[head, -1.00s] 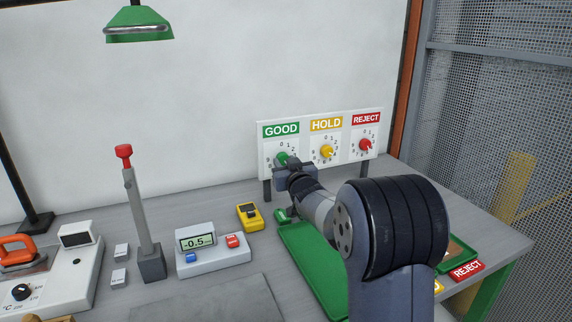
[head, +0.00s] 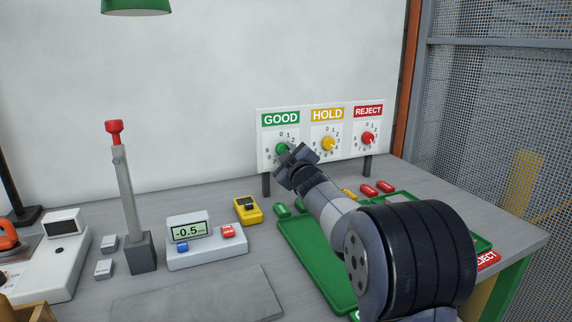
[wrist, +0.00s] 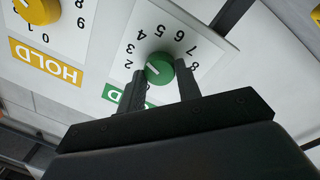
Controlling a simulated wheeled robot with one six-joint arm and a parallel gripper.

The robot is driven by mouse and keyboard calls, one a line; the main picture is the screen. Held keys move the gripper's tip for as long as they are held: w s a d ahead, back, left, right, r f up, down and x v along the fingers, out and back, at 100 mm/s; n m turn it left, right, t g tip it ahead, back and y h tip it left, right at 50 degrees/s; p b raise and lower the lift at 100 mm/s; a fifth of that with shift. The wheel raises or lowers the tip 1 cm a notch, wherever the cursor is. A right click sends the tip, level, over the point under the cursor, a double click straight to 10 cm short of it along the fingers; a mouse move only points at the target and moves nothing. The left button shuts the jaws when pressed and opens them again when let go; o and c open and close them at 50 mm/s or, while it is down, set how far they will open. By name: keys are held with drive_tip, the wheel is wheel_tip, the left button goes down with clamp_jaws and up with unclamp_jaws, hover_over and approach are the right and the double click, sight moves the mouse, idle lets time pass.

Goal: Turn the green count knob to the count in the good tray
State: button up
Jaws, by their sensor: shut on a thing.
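The green count knob (head: 282,149) is on the white panel under the GOOD sign, and in the wrist view (wrist: 159,68) it sits upside down amid its ring of digits. My gripper (wrist: 162,86) is shut on the knob, one finger on each side, and in the head view it is tilted. The white pointer mark shows on the knob's left part, toward the 2 side; its exact digit is hard to tell. The lower digits are hidden by the fingers.
The yellow HOLD knob (head: 328,143) and red REJECT knob (head: 368,138) are to the right on the same panel. A yellow meter (head: 247,210), a display box (head: 207,253) and a red-topped lever (head: 127,190) stand left on the grey bench.

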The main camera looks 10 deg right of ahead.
drive_tip(key=n+y+b, duration=0.1)
drive_tip(key=n+b, duration=0.1)
drive_tip(key=n, duration=0.5)
drive_tip(key=n+y+b, duration=0.1)
drive_tip(key=n+b, duration=0.1)
drive_tip(key=n, duration=0.6)
drive_tip(key=n+y+b, duration=0.1)
drive_tip(key=n+b, duration=0.1)
drive_tip(key=n, duration=0.6)
drive_tip(key=shift+d+f+g, duration=0.1)
drive_tip(key=shift+d+g, duration=0.1)
drive_tip(key=shift+g, duration=0.2)
drive_tip(key=o, duration=1)
drive_tip(key=shift+c, duration=0.2)
drive_tip(key=v, duration=1)
drive_tip(key=shift+s+b, duration=0.35)
drive_tip(key=shift+b, duration=0.05)
drive_tip(key=shift+d, duration=0.1)
